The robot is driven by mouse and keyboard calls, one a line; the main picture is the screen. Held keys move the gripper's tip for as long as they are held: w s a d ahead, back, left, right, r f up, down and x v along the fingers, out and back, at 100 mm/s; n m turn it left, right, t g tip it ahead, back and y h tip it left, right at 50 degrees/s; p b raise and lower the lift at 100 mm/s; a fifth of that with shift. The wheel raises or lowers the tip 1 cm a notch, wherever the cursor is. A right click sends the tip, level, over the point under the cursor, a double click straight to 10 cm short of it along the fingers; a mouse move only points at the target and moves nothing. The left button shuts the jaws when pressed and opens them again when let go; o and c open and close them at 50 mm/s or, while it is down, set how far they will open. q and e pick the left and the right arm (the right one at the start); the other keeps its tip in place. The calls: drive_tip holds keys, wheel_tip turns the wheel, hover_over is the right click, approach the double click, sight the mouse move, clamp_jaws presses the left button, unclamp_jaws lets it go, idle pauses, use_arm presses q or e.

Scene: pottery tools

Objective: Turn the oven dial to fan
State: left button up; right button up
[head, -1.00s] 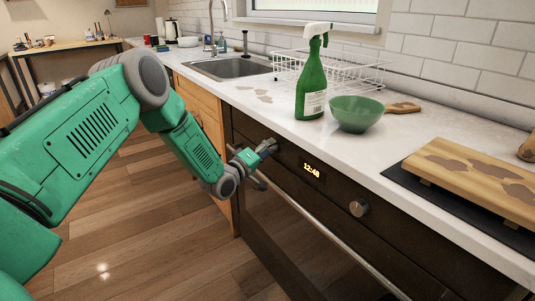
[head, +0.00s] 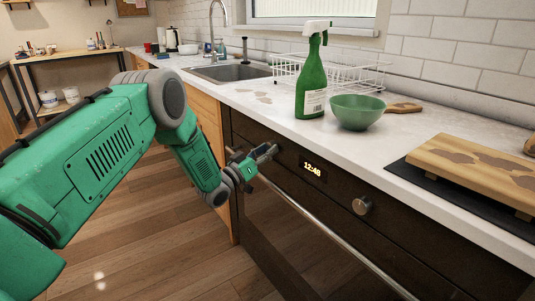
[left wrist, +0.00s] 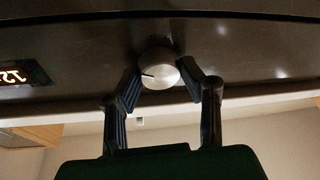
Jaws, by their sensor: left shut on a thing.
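The black oven front (head: 300,222) has a left dial, hidden behind my gripper in the head view. In the left wrist view the dial (left wrist: 159,69) is a round silver-grey knob with a dark line on its face, pointing to the picture's left. My left gripper (head: 270,151) reaches the panel left of the clock display (head: 313,170). Its two fingers (left wrist: 168,82) close on opposite sides of the dial. A second dial (head: 361,206) sits right of the display, untouched. No fan symbol is readable. My right gripper is out of view.
The oven handle (head: 325,243) runs below the panel. On the white counter above stand a green spray bottle (head: 311,88), a green bowl (head: 357,113), a wire rack (head: 345,75) and a wooden board (head: 475,172).

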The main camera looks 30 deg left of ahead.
use_arm(q)
drive_tip(key=shift+s+f+m+h, duration=0.1)
drive_tip(key=shift+f+m+h, duration=0.15)
drive_tip(key=shift+m, duration=0.3)
drive_tip(key=shift+f+m+h, duration=0.15)
drive_tip(key=shift+m+h, duration=0.2)
drive_tip(key=shift+m, duration=0.2)
drive_tip(key=o, duration=1.1)
drive_tip(key=shift+o, duration=0.2)
drive_tip(key=shift+a+r, duration=0.1)
drive_tip(key=shift+r, duration=0.1)
drive_tip(key=v, duration=1.1)
drive_tip(key=shift+s+a+f, duration=0.2)
drive_tip(key=shift+s+f, duration=0.05)
drive_tip(key=shift+s, duration=0.05)
